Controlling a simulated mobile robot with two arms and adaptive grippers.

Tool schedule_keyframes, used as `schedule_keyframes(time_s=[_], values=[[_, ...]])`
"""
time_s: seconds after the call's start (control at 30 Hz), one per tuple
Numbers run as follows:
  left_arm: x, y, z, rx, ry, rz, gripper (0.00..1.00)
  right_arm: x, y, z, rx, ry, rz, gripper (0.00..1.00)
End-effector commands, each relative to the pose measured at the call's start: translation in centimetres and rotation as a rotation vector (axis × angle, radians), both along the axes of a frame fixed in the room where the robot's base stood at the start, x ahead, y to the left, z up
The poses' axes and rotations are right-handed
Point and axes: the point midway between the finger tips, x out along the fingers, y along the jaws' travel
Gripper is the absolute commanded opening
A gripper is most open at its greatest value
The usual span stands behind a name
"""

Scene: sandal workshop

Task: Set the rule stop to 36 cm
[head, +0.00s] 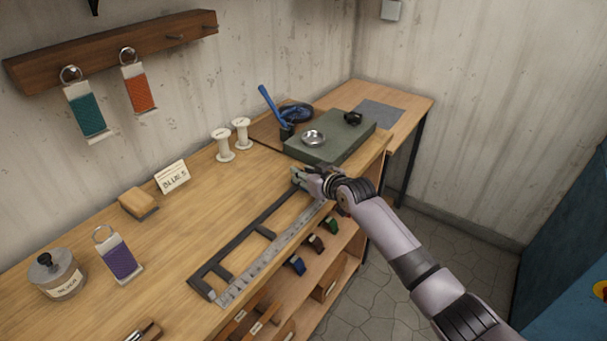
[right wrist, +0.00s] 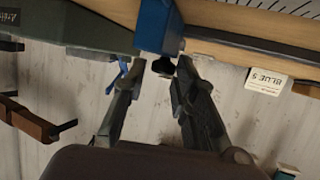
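The steel rule (head: 270,255) lies along the front edge of the bench, beside a dark frame (head: 235,245). In the right wrist view part of the rule (right wrist: 275,7) shows at the top right. A blue block (right wrist: 156,25) with a dark knob (right wrist: 163,67), which looks like the rule stop, is close ahead there. My right gripper (head: 299,177) is at the rule's far end and hides the stop in the head view. In the wrist view its fingers (right wrist: 160,72) stand apart on either side of the knob, with gaps visible. The scale reading is too small to tell. My left gripper is not in view.
A green slab (head: 330,138) with a metal dish (head: 313,137) stands just beyond my right gripper. White spools (head: 223,145), a BLUE 5 card (head: 172,176) and a tan block (head: 138,203) stand toward the wall. The bench between card and frame is clear.

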Motion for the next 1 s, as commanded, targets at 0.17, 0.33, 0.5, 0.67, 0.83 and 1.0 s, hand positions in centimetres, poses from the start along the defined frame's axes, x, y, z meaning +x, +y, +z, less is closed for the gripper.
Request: schedule_keyframes(time_s=[0.17,0.33,0.5,0.67,0.83,1.0], values=[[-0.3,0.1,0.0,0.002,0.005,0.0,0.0,0.1,-0.1,0.2,0.001,-0.003,-0.002,0.37],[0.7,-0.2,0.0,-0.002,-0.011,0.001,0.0,0.0,0.0,0.1,0.002,-0.001,0.0,0.4],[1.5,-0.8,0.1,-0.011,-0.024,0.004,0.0,-0.1,0.0,0.1,0.003,0.001,0.001,0.4],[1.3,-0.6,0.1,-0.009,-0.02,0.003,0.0,-0.8,-0.4,0.3,0.003,0.001,0.001,0.4],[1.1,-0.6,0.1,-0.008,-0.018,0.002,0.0,-2.7,-1.6,1.2,0.002,-0.001,0.001,0.4],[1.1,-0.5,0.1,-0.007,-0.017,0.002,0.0,-5.2,-3.2,2.5,0.001,-0.002,0.0,0.4]])
